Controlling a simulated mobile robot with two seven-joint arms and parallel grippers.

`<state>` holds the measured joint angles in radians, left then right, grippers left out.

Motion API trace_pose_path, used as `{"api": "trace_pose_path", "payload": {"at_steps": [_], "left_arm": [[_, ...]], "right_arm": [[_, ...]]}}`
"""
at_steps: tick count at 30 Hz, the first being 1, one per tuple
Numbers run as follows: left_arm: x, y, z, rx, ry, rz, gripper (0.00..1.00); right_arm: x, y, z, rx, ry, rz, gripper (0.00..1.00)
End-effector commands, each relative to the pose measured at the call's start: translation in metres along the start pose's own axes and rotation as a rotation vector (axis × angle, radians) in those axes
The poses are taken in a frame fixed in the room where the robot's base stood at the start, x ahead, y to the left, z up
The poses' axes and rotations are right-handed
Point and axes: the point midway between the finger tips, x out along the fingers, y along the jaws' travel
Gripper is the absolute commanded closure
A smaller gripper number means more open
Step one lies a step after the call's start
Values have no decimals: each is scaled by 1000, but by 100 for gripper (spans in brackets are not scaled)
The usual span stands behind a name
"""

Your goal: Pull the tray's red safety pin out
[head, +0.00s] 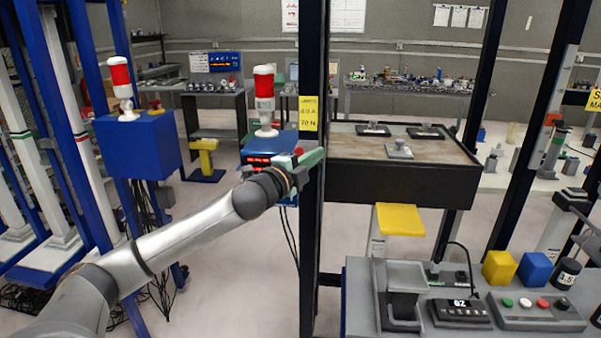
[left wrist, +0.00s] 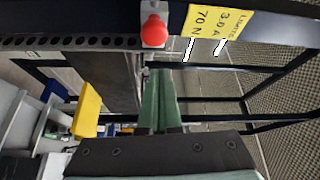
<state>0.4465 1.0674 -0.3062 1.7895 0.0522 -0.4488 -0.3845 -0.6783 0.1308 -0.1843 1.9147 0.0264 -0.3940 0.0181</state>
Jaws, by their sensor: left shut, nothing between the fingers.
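The safety pin shows as a round red knob (head: 298,151) at the dark upright post, by the near left corner of the tray (head: 390,182). In the left wrist view the red knob (left wrist: 154,31) stands out from a perforated dark rail, near the top. My left gripper (head: 316,157) has green fingers and is at the post, close to the knob. In the left wrist view its fingers (left wrist: 158,78) are shut together with nothing between them, their tips just below the knob. I cannot tell whether they touch it. The pin's shaft is hidden. My right gripper is not in view.
A yellow limits label (head: 308,113) is on the post above the knob. A blue box with a red and white lamp (head: 264,88) stands behind my gripper. Several small parts lie on the tray.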

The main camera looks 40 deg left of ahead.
Motion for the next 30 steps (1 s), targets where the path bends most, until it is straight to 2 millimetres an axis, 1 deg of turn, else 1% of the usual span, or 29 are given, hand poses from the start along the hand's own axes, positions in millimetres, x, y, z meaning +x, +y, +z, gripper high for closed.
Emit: {"api": "trace_pose_path", "payload": {"at_steps": [2, 3, 4, 9, 15, 25, 30], "left_arm": [[2, -3, 0, -1, -1, 0, 100], [-1, 0, 1, 2, -2, 1, 100], [-7, 3, 2, 4, -2, 3, 100], [-30, 4, 2, 5, -1, 4, 100], [-51, 3, 0, 6, 1, 4, 100], [-75, 2, 0, 3, 0, 4, 100], [-86, 2, 0, -4, 0, 4, 100]], "right_arm": [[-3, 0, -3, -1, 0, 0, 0], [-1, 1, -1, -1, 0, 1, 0], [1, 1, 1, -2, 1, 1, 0], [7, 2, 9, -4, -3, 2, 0], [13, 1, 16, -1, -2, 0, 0], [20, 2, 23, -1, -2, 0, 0], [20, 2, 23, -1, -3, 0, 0]]}}
